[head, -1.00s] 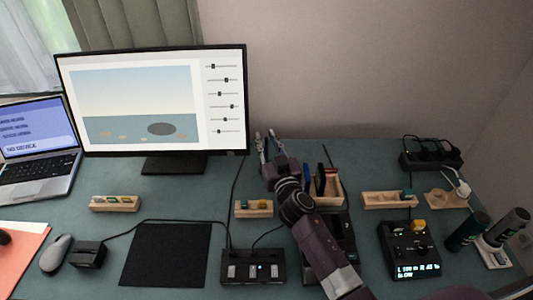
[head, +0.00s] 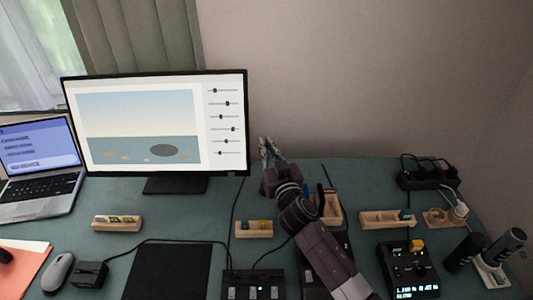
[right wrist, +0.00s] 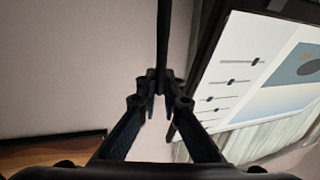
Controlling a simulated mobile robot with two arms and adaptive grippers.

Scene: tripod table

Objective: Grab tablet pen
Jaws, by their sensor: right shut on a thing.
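My right gripper (head: 267,147) is raised in front of the wall, just right of the monitor's edge. Its fingers are close together. In the right wrist view, the fingertips (right wrist: 161,88) are shut on a thin dark stick-like thing, apparently the tablet pen (right wrist: 163,40), which runs up out of the top of the picture. In the head view the pen cannot be made out against the gripper. The black tablet-like pad (head: 168,272) lies at the front of the desk. My left gripper is not in view.
The monitor (head: 153,162) stands close to the left of my right gripper. A wooden holder (head: 331,208) with upright items stands behind my arm. Wooden trays (head: 254,230) and control boxes (head: 408,270) sit around it. A power strip (head: 428,175) is at the back right.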

